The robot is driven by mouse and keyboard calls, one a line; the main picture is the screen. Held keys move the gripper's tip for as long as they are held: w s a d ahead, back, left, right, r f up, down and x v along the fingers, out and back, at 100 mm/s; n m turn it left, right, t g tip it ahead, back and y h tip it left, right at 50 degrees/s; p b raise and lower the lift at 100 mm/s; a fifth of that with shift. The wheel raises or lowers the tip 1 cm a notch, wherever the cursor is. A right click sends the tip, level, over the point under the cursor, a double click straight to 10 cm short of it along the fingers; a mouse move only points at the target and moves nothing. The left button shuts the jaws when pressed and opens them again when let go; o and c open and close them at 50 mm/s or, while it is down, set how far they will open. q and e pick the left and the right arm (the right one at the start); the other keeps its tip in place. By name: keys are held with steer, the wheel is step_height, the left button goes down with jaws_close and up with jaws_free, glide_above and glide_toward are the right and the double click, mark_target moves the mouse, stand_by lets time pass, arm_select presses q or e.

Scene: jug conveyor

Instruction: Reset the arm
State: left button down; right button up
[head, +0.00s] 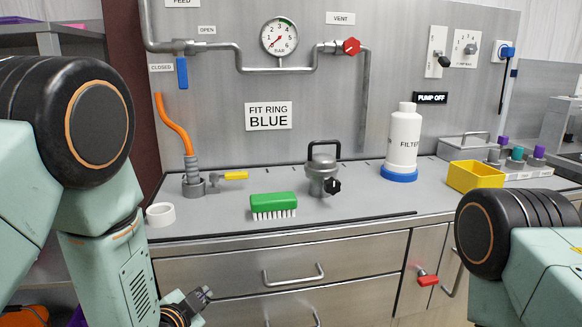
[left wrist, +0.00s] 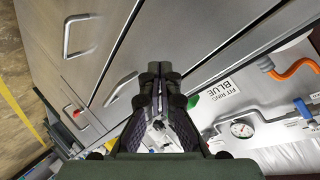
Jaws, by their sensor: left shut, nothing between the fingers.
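My left gripper (head: 199,296) is low at the left in the head view, in front of the steel drawers and below the counter edge. In the left wrist view the gripper (left wrist: 153,68) points at the drawer fronts, with its fingertips together and nothing between them. My right arm shows at the right edge of the head view, but its gripper is out of the picture.
The counter (head: 350,204) carries a white tape roll (head: 160,214), a green brush (head: 273,206), a metal lidded vessel (head: 322,172), a white filter bottle (head: 404,140) on a blue ring and a yellow bin (head: 475,176). Drawer handles (head: 293,275) stick out below the counter.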

arm_select(q)
steer(key=s+a+f+n+g+y, duration=0.1)
steer(key=s+a+f+n+g, duration=0.2)
steer(key=s+f+n+g, duration=0.9)
steer(key=s+f, duration=0.4)
steer(key=s, duration=0.8)
steer(key=s+a+f+m, duration=0.1)
steer(key=s+f, duration=0.3)
steer(key=s, duration=0.8)
steer(key=shift+s+a+g, duration=0.2)
steer(key=shift+s+g, duration=0.15)
steer(key=shift+g, duration=0.05)
